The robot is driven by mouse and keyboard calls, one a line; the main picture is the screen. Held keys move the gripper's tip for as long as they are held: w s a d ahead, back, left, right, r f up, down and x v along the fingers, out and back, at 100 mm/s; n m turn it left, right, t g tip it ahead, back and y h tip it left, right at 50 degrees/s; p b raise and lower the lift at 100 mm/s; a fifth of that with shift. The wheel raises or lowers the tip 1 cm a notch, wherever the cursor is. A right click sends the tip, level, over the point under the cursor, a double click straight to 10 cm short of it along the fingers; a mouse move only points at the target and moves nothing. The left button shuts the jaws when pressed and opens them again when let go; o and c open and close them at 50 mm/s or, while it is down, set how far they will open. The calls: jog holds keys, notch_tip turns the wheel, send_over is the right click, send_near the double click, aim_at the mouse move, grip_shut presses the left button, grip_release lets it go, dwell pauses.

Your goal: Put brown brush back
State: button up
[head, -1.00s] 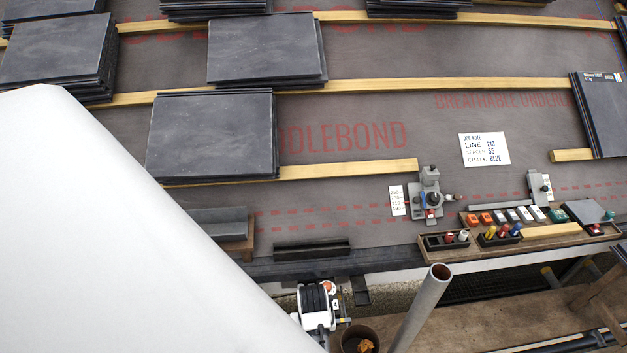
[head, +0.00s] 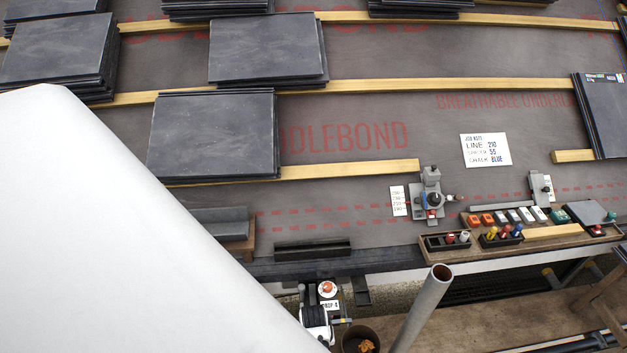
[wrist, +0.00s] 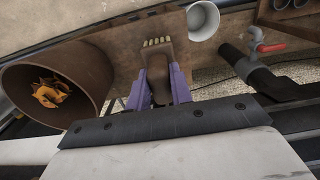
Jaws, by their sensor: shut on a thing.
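The brown brush (wrist: 158,58), with a row of pale bristle tufts at its far end, shows in the wrist view. My gripper (wrist: 160,85) has purple fingers on either side of the brush and is shut on it. The brush's lower part is hidden behind a dark bolted strip. In the head view I cannot make out the brush or the fingers; my large white arm covers the left side.
A brown bucket (wrist: 62,84) holding orange leaves is left of the brush; it also shows in the head view (head: 352,338). A white cup-like tube (wrist: 203,20) and a red-handled pipe (wrist: 262,44) are right. A grey upright pole (head: 422,305) rises near the tool ledge (head: 552,232).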

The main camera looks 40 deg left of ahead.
jog(key=shift+f, duration=0.2)
jog(key=o, duration=0.9)
jog(key=shift+r, duration=0.15)
